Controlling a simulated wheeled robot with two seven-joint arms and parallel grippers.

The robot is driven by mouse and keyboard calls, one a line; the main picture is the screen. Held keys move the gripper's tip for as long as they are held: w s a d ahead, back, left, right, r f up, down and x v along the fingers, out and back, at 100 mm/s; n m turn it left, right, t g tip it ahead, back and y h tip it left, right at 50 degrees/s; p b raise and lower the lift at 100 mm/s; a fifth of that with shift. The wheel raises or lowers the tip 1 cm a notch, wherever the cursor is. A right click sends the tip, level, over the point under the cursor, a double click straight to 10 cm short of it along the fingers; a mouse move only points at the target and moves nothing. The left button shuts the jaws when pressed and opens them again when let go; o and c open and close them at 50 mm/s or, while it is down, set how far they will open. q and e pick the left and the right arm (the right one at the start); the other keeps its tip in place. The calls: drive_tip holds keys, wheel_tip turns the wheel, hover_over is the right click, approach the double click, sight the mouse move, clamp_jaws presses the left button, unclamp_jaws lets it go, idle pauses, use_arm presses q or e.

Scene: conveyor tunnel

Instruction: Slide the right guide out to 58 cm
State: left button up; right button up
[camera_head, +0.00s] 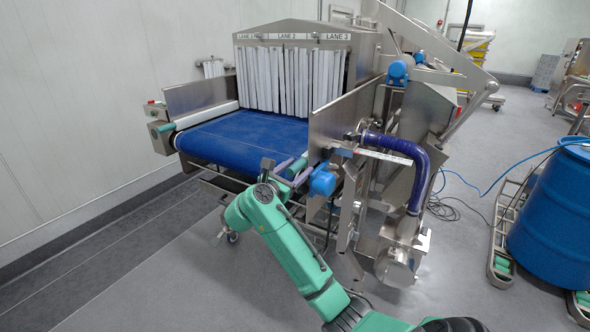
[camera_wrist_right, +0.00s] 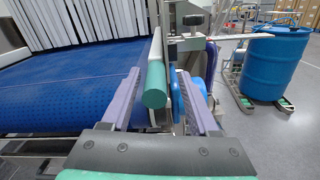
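The right guide is a steel side plate (camera_head: 325,125) at the right edge of the blue conveyor belt (camera_head: 245,138). A green rounded bar (camera_wrist_right: 154,88) runs along its belt side, and its end faces me in the wrist view. My right gripper (camera_head: 294,165) is at the near end of this bar. In the wrist view its two purple fingers (camera_wrist_right: 158,100) are spread, one on each side of the bar, with gaps visible. A pale scale strip (camera_head: 385,154) sits right of the plate; its marks are too small to read. My left gripper is not in view.
White strip curtains (camera_head: 290,80) hang at the tunnel mouth under lane labels. A blue barrel (camera_head: 556,215) stands farther right. Grey floor is open at the left front.

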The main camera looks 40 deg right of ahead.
drive_tip(key=shift+a, duration=0.2)
drive_tip(key=b+v, duration=0.4)
drive_tip(key=v, duration=1)
